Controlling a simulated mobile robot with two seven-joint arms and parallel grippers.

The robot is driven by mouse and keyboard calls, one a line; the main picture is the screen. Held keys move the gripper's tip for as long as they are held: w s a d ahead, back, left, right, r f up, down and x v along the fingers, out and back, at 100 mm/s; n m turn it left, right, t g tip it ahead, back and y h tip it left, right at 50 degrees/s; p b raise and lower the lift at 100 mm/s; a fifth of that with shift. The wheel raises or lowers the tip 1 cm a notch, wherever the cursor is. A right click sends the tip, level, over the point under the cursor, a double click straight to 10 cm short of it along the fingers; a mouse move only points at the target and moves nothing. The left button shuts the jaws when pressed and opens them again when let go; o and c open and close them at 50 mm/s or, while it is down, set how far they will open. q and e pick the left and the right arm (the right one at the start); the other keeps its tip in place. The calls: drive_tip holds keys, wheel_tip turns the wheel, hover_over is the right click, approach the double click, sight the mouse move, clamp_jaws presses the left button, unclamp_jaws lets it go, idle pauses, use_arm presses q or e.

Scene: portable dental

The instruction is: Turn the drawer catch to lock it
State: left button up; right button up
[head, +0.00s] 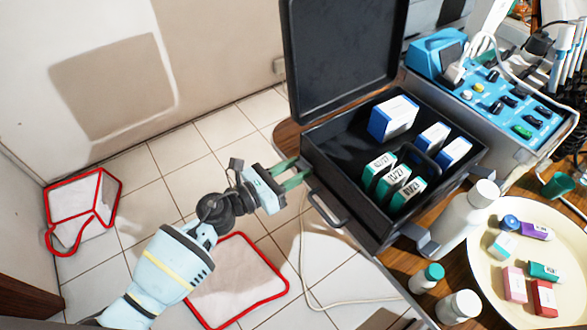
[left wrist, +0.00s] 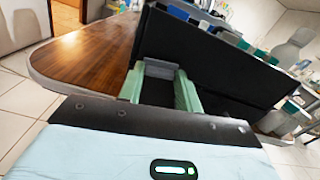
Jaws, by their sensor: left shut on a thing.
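A black case (head: 345,165) stands on the wooden table with its lid (head: 340,60) open. Its front carries a handle (head: 326,208). My left gripper (head: 301,171) is at the case's front left corner, beyond the table edge. In the left wrist view its green fingers (left wrist: 160,88) are shut on a grey catch (left wrist: 160,68) on the dark case side (left wrist: 225,70). In the head view the fingers and case edge hide this catch. Another grey catch (head: 427,243) sticks out at the front right corner. My right gripper is not in view.
Several boxes stand inside the case, including a blue-and-white one (head: 393,117). White bottles (head: 465,220) and a cream tray (head: 490,285) of small boxes stand to the right. A blue control unit (head: 500,95) is behind. A cable (head: 303,255) hangs to the floor.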

use_arm(q)
drive_tip(key=n+p, duration=0.2)
drive_tip(key=n, duration=0.5)
drive_tip(key=shift+r, duration=0.1)
drive_tip(key=shift+n+p, duration=1.25)
drive_tip(key=shift+n, duration=3.35)
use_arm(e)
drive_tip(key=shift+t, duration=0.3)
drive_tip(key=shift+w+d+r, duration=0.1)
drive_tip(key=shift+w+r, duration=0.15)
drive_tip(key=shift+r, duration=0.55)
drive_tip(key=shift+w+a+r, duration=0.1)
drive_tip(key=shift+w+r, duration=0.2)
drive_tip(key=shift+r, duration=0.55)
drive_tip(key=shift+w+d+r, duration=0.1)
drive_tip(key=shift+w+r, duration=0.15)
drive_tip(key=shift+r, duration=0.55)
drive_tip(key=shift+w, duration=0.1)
use_arm(q)
drive_tip(key=o, duration=1)
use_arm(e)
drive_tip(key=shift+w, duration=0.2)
